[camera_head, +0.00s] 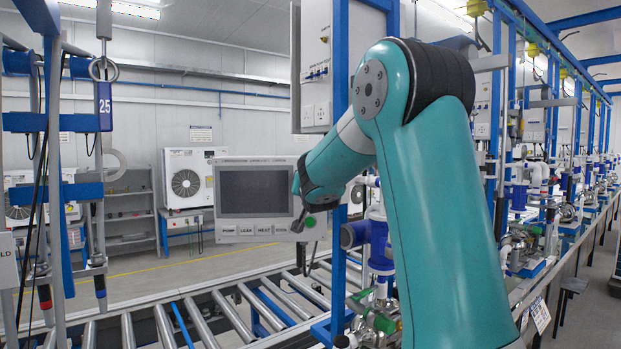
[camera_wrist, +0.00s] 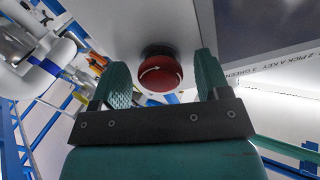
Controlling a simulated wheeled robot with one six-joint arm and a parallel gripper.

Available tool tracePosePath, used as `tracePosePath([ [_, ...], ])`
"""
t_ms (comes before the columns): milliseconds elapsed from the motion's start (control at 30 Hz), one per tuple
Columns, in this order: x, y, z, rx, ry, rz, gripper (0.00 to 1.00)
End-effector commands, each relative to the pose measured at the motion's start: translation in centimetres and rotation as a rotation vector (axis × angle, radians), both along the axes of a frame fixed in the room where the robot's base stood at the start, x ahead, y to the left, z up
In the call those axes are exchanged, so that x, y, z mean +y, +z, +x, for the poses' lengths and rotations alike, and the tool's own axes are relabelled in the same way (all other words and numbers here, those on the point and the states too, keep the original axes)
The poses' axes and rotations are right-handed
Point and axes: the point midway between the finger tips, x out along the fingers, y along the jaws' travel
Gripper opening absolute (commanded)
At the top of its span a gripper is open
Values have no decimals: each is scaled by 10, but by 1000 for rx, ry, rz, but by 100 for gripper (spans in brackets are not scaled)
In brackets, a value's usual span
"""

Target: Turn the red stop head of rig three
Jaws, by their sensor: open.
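The red stop head (camera_wrist: 160,74) is a round red mushroom knob with a white curved arrow, on a dark collar, in the wrist view. It sits on the grey underside or face of the control panel (camera_head: 255,228), which has a dark screen and a row of labelled keys. My gripper (camera_wrist: 160,62) is open, with one green finger on each side of the head and a visible gap on both sides. In the head view my gripper (camera_head: 298,218) is at the panel's lower right corner. The red head is not visible there. No rig number is readable.
A green round button (camera_head: 310,221) shows beside my gripper. A blue post (camera_head: 340,240) and blue-and-white pump piping (camera_head: 380,245) stand close on the right. A roller conveyor (camera_head: 190,315) runs below the panel. Open floor lies behind it.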

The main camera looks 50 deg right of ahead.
Motion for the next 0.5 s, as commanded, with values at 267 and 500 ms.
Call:
tracePosePath([
  [267,0,0,1,0,0,0,67],
  [500,0,0,1,1,0,1,20],
])
